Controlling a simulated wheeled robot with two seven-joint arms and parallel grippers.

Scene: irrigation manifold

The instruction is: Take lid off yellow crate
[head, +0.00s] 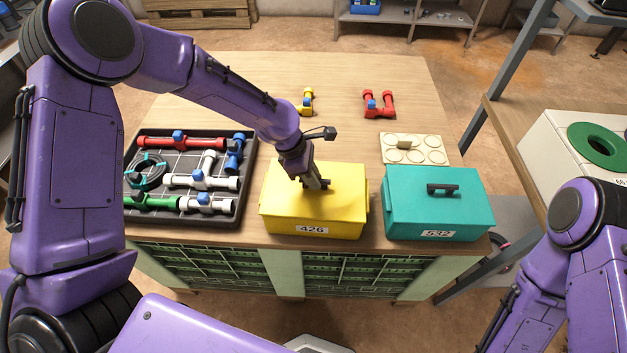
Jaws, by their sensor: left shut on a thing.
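The yellow crate (313,228) stands near the front edge of the wooden table, with a label reading 426 on its front. Its yellow lid (346,186) sits on top of it, and I see no clear gap between them. My left gripper (316,184) points down at the middle of the lid and is shut on the lid's dark handle, which is mostly hidden by the fingers. My right arm shows at the lower right, but its gripper is out of view.
A teal lidded crate (437,217) labelled 532 stands close to the right. A black tray (247,186) with pipe fittings lies to the left. Behind are a cream plate with round recesses (440,149), a red fitting (379,105) and a yellow fitting (307,101). The table's back middle is clear.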

